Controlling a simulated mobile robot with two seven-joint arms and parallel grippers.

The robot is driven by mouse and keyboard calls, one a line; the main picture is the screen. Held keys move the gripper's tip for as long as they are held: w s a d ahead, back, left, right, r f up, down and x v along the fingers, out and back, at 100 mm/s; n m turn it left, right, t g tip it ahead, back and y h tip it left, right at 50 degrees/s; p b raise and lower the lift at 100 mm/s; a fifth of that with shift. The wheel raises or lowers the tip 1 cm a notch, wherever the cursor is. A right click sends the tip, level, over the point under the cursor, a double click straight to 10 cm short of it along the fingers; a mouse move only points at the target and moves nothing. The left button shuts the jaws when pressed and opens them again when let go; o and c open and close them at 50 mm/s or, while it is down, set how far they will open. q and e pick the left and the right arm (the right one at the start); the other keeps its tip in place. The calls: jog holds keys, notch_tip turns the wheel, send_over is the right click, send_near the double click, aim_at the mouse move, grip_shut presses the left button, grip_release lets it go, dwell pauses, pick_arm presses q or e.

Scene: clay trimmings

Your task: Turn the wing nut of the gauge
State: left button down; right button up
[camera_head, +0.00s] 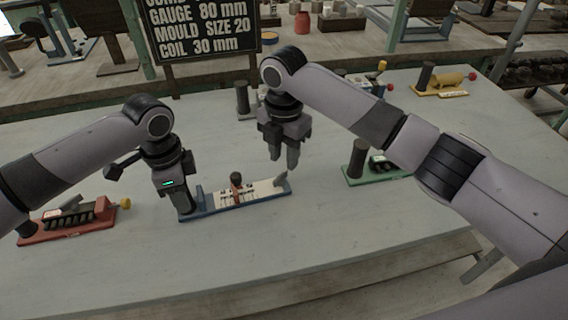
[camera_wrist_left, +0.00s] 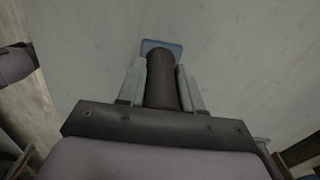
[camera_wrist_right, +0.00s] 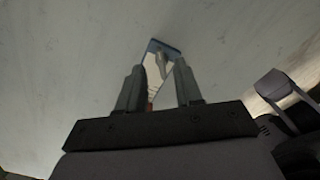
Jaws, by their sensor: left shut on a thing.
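The gauge (camera_head: 212,207) is a blue base with a white scale strip, lying on the table. A brown slider with a dark top (camera_head: 236,181) stands mid-scale. A grey wing-like piece (camera_head: 281,179), apparently the wing nut, is at its right end. My left gripper (camera_wrist_left: 160,70) is shut on the dark upright post (camera_wrist_left: 161,82) at the gauge's left end. My right gripper (camera_head: 284,163) points down above the right end, open and empty. In the right wrist view the grey piece (camera_wrist_right: 162,61) shows beyond and between its fingers, apart from them.
A red-based device (camera_head: 68,230) is at left, a green-based one (camera_head: 378,170) at right, a yellow one (camera_head: 445,82) at back right. A sign (camera_head: 205,30) stands behind, reading gauge 80 mm, mould size 20, coil 30 mm. The table in front is clear.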

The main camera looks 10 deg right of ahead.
aim_at(284, 171)
pick_arm(q)
jog(key=shift+r, duration=0.1)
pick_arm(e)
notch_tip(284, 171, up, 8)
dwell(0.4)
pick_arm(q)
jog(key=c, duration=0.7)
grip_release()
jog(key=shift+o, duration=0.2)
